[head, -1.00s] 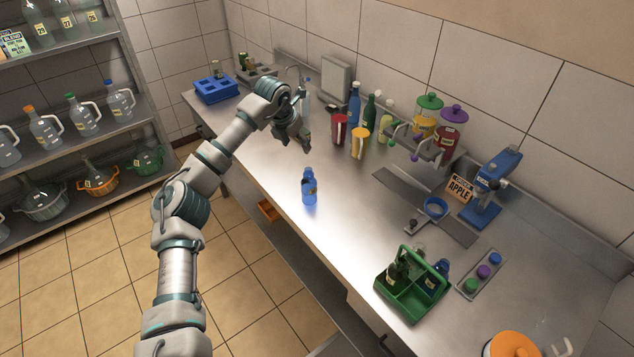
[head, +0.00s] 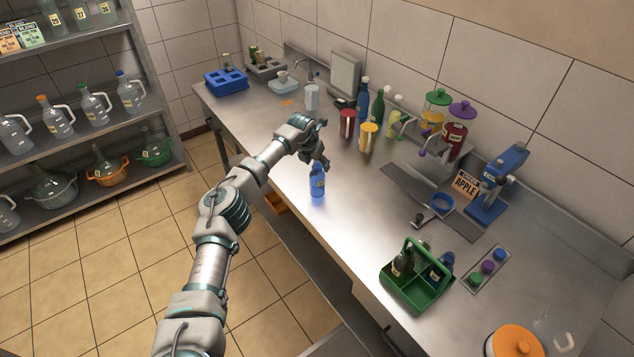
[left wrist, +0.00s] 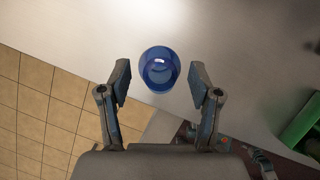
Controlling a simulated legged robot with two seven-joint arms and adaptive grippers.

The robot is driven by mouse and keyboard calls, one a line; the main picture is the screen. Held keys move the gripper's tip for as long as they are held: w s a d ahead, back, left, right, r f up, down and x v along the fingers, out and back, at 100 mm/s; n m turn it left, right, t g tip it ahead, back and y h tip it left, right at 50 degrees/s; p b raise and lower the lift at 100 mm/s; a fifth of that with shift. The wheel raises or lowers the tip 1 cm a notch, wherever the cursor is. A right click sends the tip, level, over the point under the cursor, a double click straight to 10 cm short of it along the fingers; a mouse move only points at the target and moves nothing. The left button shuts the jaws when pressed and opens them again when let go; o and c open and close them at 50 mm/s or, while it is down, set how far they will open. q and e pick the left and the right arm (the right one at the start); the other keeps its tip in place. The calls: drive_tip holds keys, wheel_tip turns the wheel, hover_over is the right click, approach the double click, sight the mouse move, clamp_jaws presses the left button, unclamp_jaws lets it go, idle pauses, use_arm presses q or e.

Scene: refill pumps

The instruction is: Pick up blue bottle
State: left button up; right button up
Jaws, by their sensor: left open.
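A small blue bottle (head: 317,183) stands upright on the steel counter (head: 290,215), near its front edge. My left gripper (head: 322,150) is just behind and above the bottle in the head view. In the left wrist view the blue bottle (left wrist: 160,69) is seen from above, centred between the two spread fingers of my left gripper (left wrist: 160,85) and a little beyond their tips. The fingers are open and do not appear to touch it. My right gripper is in neither view.
A green caddy (head: 417,280) with bottles stands on the counter to the right. A red cup (head: 346,123) and a yellow cup (head: 368,137) stand behind the bottle. A blue crate (head: 225,82) is at the far left end. Counter around the bottle is clear.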

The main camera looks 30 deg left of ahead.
use_arm(q)
drive_tip(key=shift+w+f, duration=0.15)
drive_tip(key=shift+f, duration=0.3)
drive_tip(key=shift+c, duration=0.4)
drive_tip(key=shift+a, duration=0.1)
clamp_jaws()
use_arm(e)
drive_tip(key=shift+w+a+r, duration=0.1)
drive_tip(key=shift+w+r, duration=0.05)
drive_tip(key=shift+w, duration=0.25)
